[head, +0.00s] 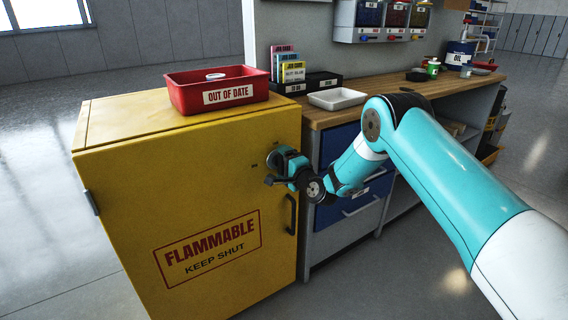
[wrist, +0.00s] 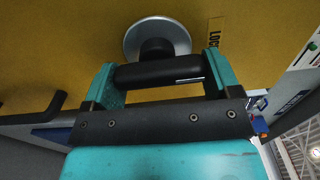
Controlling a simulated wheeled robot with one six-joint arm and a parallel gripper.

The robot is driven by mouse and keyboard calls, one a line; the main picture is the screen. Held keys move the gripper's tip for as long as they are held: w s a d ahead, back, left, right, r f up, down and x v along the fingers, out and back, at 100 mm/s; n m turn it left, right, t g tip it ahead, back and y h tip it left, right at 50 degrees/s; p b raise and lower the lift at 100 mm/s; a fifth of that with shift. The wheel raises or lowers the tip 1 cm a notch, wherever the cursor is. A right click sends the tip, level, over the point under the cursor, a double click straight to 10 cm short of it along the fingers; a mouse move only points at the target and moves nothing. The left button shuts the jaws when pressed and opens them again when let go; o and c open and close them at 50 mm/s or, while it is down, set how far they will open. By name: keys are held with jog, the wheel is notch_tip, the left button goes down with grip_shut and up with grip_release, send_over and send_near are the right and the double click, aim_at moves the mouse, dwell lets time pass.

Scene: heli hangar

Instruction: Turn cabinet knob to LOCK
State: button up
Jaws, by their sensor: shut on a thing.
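The yellow cabinet (head: 130,180) stands shut at left, with a "FLAMMABLE KEEP SHUT" sign on its door. My gripper (head: 279,172) is at the upper right of that door and mostly hides the knob there. In the wrist view my gripper (wrist: 163,76) is shut on the black bar-shaped knob (wrist: 158,72), one finger at each end. The bar lies nearly level in that view, with a white line near its right end. Its round silver plate (wrist: 178,36) shows behind it. A LOCK label (wrist: 214,38), partly cut off by the right finger, is up and right of the knob.
The black door handle (head: 291,214) is below my gripper; it also shows in the wrist view (wrist: 35,112). A red "OUT OF DATE" bin (head: 215,98) sits on the cabinet. A wooden-topped workbench (head: 400,98) with blue drawers (head: 345,195) adjoins it at right. Floor at left is clear.

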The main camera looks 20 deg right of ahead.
jog(key=o, duration=0.8)
jog(key=shift+d, duration=0.1)
jog(key=b+v, duration=1.3)
jog(key=v, duration=0.4)
jog(key=shift+s, duration=0.15)
